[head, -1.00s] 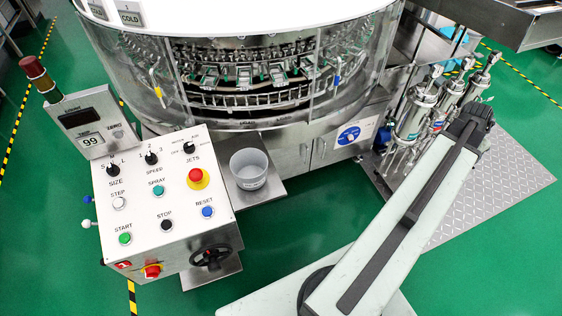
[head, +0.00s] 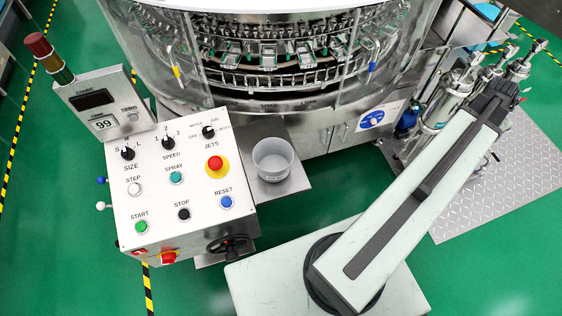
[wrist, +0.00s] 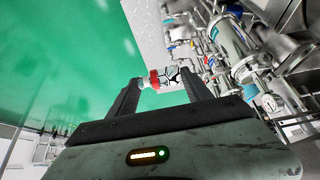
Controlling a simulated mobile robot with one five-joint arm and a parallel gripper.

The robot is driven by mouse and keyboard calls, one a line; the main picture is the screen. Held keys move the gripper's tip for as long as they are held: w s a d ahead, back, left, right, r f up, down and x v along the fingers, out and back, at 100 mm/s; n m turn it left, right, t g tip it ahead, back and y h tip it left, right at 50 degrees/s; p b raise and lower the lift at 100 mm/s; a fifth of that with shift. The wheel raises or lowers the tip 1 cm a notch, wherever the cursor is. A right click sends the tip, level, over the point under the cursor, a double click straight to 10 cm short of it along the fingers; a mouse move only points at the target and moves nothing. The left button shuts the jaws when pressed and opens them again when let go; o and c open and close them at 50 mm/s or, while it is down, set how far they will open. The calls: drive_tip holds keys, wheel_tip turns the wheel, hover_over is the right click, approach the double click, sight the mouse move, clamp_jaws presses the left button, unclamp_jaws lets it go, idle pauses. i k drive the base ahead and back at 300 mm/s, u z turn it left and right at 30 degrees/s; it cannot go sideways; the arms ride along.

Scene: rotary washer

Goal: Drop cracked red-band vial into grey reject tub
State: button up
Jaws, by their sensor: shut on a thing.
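My gripper (wrist: 162,88) is shut on a small clear vial (wrist: 171,76) in the wrist view. The vial has a red band near its left end and dark crack lines on its body. It lies crosswise between the two dark fingers. The grey reject tub (head: 273,160) stands on a steel shelf beside the control panel in the head view. Its inside looks empty. My arm extends to the upper right in the head view, away from the tub, and the gripper and vial cannot be made out there.
The control panel (head: 176,180) with buttons and a handwheel (head: 230,244) stands left of the tub. The round washer (head: 270,60) rises behind it. Steel cylinders and pipes (head: 455,90) stand at the right beyond my arm. Green floor between tub and arm is clear.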

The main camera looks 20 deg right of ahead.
sight(280, 167)
drive_tip(key=z, duration=0.8)
drive_tip(key=k, duration=1.95)
drive_tip(key=u, duration=1.75)
drive_tip(key=i, duration=1.5)
